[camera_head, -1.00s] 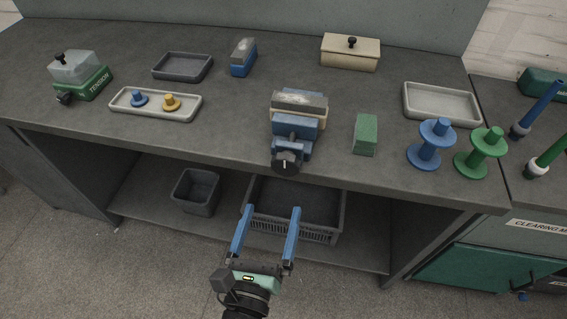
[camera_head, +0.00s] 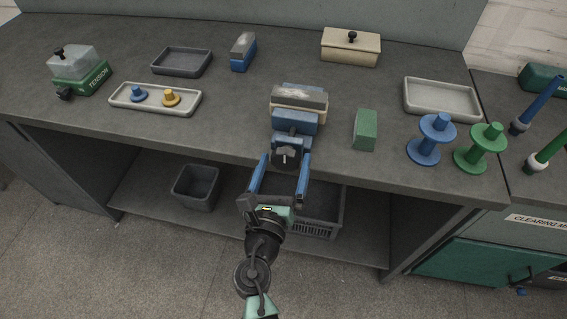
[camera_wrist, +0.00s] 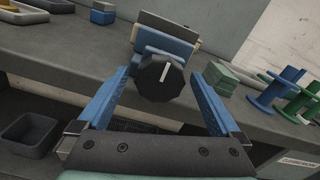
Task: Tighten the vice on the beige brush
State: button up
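The blue vice (camera_head: 296,122) stands at the front edge of the bench. The beige brush (camera_head: 299,103), with a grey top, lies between its jaws; I cannot tell how tightly. The vice's round black knob (camera_head: 286,158) faces me and has a white line; it shows large in the wrist view (camera_wrist: 160,77), the line tilted a little right of upright. My gripper (camera_head: 285,169) is open, its two blue fingers spread to the left and right of the knob. In the wrist view the fingers (camera_wrist: 159,97) stand clear of the knob with gaps on both sides.
A green block (camera_head: 365,130) stands right of the vice, with a blue spool (camera_head: 431,139) and a green spool (camera_head: 480,149) further right. A pale tray (camera_head: 155,108) with two small knobbed pieces lies to the left. A dark crate (camera_head: 318,212) sits on the shelf below.

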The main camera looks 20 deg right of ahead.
jog(key=c, duration=1.3)
jog(key=shift+o, duration=0.2)
